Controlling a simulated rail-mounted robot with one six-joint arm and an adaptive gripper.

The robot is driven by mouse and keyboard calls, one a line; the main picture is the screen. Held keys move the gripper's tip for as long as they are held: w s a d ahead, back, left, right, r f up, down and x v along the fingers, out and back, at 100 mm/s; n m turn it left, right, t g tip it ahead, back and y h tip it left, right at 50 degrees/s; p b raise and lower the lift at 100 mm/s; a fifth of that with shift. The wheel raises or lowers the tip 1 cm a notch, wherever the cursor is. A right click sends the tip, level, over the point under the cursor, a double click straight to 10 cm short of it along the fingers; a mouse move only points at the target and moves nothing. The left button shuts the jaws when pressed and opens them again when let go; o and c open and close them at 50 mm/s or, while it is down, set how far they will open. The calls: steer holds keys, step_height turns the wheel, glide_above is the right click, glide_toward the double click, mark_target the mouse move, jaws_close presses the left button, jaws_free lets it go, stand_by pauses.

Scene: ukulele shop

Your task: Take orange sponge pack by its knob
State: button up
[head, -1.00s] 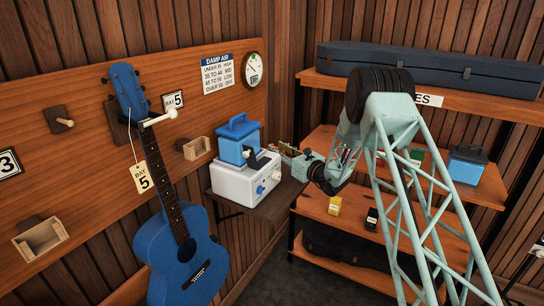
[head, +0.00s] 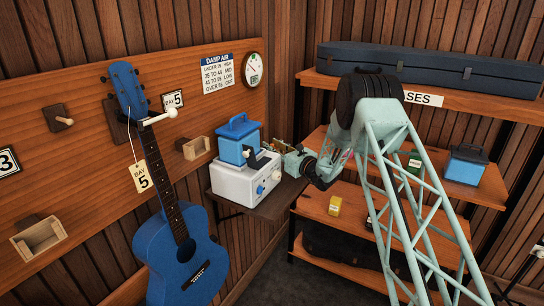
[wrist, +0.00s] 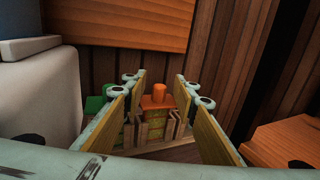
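In the wrist view the orange sponge pack (wrist: 158,108) stands upright in a slot of a small wooden rack (wrist: 150,139), with its round orange knob (wrist: 159,91) on top. A green pack (wrist: 94,104) stands to its left, partly hidden by my left finger. My gripper (wrist: 160,86) is open and empty, its yellow-padded fingers on either side of the view. The orange pack shows in the gap between them, farther ahead, with no visible contact. In the head view my gripper (head: 280,147) is beside the white machine; the orange pack cannot be made out there.
The white machine (head: 235,181) with a blue box (head: 238,149) on top stands close left of my gripper on a dark wall shelf (head: 275,204). A wood-panelled wall is behind.

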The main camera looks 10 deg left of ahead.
steer(key=shift+c, duration=0.8)
jaws_close()
steer(key=shift+r, duration=0.1)
steer(key=shift+r+p, duration=0.7)
steer(key=shift+r, duration=4.2)
